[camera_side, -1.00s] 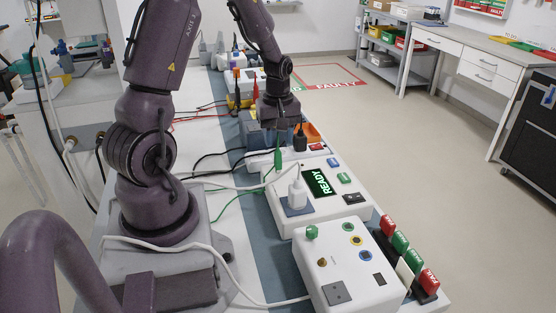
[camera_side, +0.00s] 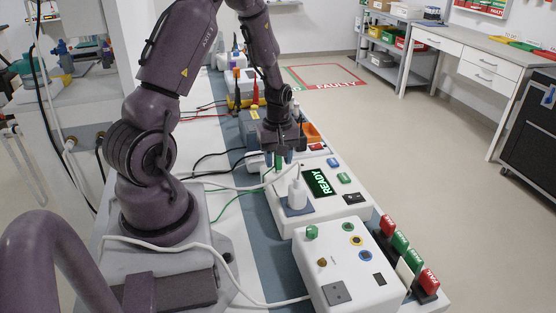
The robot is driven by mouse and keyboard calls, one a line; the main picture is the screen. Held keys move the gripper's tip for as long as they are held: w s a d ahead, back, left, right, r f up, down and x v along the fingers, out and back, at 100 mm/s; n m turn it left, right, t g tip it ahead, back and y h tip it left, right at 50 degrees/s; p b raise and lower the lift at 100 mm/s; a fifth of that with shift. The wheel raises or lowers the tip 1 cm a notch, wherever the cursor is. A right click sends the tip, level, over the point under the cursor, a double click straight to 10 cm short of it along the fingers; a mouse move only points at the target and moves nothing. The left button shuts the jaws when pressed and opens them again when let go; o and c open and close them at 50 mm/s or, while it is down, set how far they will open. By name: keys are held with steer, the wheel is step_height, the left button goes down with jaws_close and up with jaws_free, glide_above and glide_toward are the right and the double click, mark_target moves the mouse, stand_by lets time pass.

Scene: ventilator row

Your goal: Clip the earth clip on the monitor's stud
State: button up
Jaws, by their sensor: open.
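The green earth clip (camera_side: 279,163) stands upright at the rear left edge of the white unit with the READY screen (camera_side: 321,182). A green lead (camera_side: 232,205) runs near it. My gripper (camera_side: 280,158) is open and points down, its fingertips on either side of the clip's upper part. I cannot tell whether they touch it. The nearer white box (camera_side: 350,275) has a small brass-coloured stud (camera_side: 321,262), a green knob (camera_side: 312,232) and coloured sockets. I cannot tell for sure which unit is the monitor.
A white plug (camera_side: 297,193) with a pale cable stands on the READY unit close in front of my gripper. Red and green tags (camera_side: 409,255) stand along the right edge. Black, red and white cables cross the bench (camera_side: 197,143) at the left.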

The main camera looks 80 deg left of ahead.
jaws_close()
steer(key=shift+r, duration=0.15)
steer(key=shift+r, duration=2.4)
